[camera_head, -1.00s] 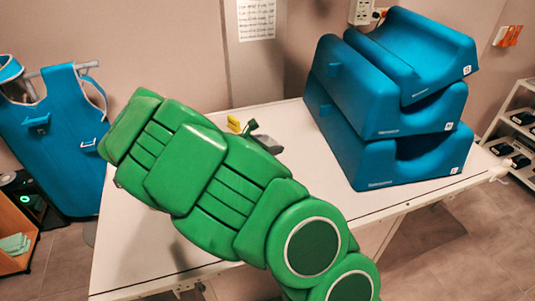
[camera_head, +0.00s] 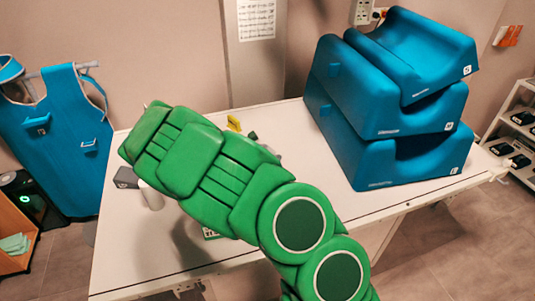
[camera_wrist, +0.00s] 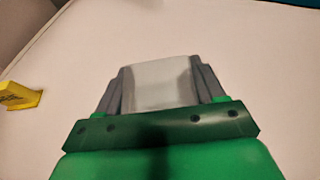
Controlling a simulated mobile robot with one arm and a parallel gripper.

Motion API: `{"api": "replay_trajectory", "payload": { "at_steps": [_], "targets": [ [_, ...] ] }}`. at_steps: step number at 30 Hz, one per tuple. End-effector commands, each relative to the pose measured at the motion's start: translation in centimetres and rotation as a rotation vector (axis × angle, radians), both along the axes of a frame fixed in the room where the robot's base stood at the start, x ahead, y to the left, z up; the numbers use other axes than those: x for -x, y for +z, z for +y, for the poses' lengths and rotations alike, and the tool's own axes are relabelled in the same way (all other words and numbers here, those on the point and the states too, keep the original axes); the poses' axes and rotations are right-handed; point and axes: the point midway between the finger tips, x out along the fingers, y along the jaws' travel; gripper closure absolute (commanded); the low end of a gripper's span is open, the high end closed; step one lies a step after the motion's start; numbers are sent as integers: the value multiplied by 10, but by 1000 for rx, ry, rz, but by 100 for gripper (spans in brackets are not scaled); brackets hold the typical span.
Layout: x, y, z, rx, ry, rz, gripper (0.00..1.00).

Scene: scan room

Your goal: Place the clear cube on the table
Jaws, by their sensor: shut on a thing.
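The clear cube (camera_wrist: 158,85) shows in the wrist view as a pale, see-through block between the two grey fingers of my gripper (camera_wrist: 160,80). The fingers press on its left and right sides. The white table (camera_wrist: 260,60) fills the view beyond it; the gap between cube and table cannot be judged.
A yellow object (camera_wrist: 18,95) lies left of my gripper; it also shows in the head view (camera_head: 233,123). Stacked blue cushions (camera_head: 385,110) fill the right. The front left is clear.

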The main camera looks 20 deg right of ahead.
Motion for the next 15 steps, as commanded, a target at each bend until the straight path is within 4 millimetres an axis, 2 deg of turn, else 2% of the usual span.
{"api": "replay_trajectory", "payload": {
  "at_steps": [7, 8, 12, 15],
  "targets": [
    [0, -2, 0, 1, 0, 0, 72],
    [0, -2, 0, 1, 0, 0, 30],
    [0, -2, 0, 1, 0, 0, 9],
    [0, -2, 0, 1, 0, 0, 6]
  ]
}}
